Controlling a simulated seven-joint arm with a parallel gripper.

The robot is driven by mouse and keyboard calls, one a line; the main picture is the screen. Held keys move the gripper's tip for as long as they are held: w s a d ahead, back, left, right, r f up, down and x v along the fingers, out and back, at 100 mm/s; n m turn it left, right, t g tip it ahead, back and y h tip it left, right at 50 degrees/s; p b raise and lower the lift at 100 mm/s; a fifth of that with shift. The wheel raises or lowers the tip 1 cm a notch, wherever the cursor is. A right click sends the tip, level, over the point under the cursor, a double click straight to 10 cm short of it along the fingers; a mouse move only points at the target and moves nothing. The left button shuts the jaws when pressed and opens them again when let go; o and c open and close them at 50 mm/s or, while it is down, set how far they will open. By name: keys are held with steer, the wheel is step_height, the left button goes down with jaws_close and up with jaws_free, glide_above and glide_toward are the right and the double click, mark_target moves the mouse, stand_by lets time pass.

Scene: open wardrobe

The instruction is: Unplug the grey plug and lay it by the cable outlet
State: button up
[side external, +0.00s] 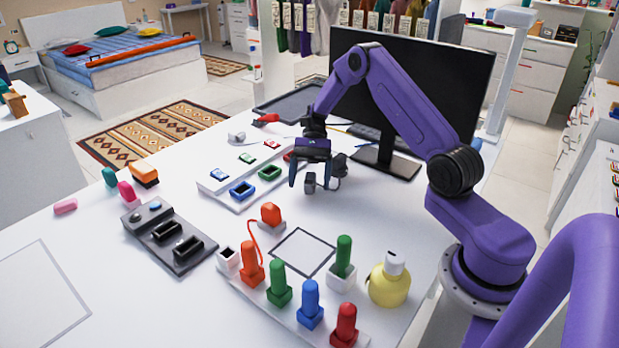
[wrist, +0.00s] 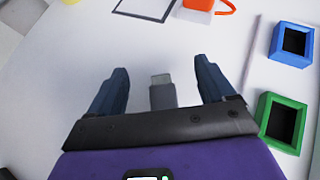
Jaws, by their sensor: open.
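My gripper (side external: 313,185) is open and points down over the white table, in front of the monitor. In the wrist view its two dark fingers (wrist: 160,70) stand apart, one on each side of a grey plug (wrist: 162,95) with a paler end. The fingers show gaps to the plug on both sides. In the side view, a small grey piece (side external: 310,183) shows between the fingers, probably the same plug. The lower part of the plug is hidden by my gripper in the wrist view. I cannot make out its socket or the cable outlet.
A white tray with blue (side external: 243,190) and green (side external: 270,172) frames lies left of my gripper. A row of coloured pegs, a yellow bottle (side external: 389,284) and an orange block with an orange cord (side external: 271,214) stand nearer the camera. The monitor (side external: 415,85) stands close behind.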

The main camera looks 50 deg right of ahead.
steer(key=shift+w+d+r, duration=0.3)
steer(key=shift+d+r, duration=0.2)
steer(key=shift+r, duration=0.7)
steer(key=shift+w+d+r, duration=0.3)
steer(key=shift+d+r, duration=0.15)
steer(key=shift+r, duration=0.7)
steer(key=shift+w+d+r, duration=0.3)
steer(key=shift+d+r, duration=0.2)
steer(key=shift+r, duration=0.7)
steer(key=s+a+r+n+h, duration=0.2)
steer(key=s+a+n+h, duration=0.3)
steer(key=a, duration=0.3)
steer(key=s+a+r+n+h, duration=0.3)
steer(key=s+a+n, duration=0.3)
steer(key=s+a, duration=0.1)
steer(key=s+n+t+h, duration=0.1)
steer(key=s+n+t, duration=0.5)
steer(key=s+n, duration=0.7)
steer(key=s, duration=0.5)
steer(key=shift+s+a+n+h, duration=0.3)
steer(key=shift+s+a+h, duration=0.05)
steer(key=shift+h, duration=0.05)
